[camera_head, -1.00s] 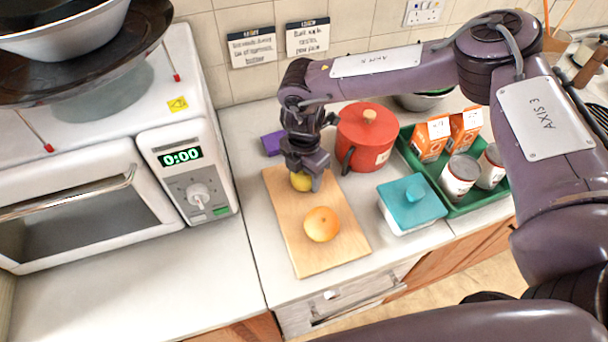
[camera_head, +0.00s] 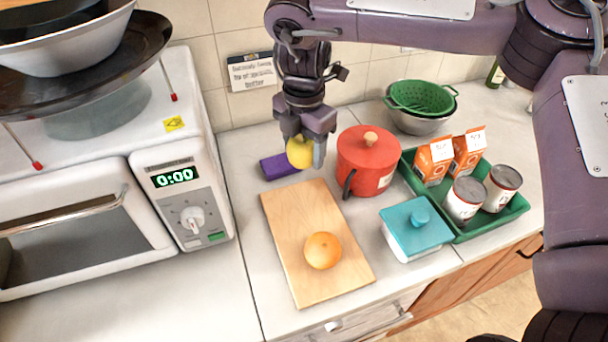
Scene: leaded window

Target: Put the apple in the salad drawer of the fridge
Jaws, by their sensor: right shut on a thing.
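My right gripper (camera_head: 308,150) is shut on a yellow apple (camera_head: 299,152) and holds it raised above the far end of the wooden cutting board (camera_head: 288,218). The gripper's fingers hide part of the apple. An orange round fruit (camera_head: 323,250) lies on the near half of the board. The fridge and its salad drawer are not in view. My left gripper is not in view.
A red lidded pot (camera_head: 367,165) stands close to the right of the gripper. A purple block (camera_head: 280,166) lies behind the board. A teal-lidded dish (camera_head: 413,228) and a green tray (camera_head: 461,238) with cartons and cans are at right. A microwave (camera_head: 182,190) stands left.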

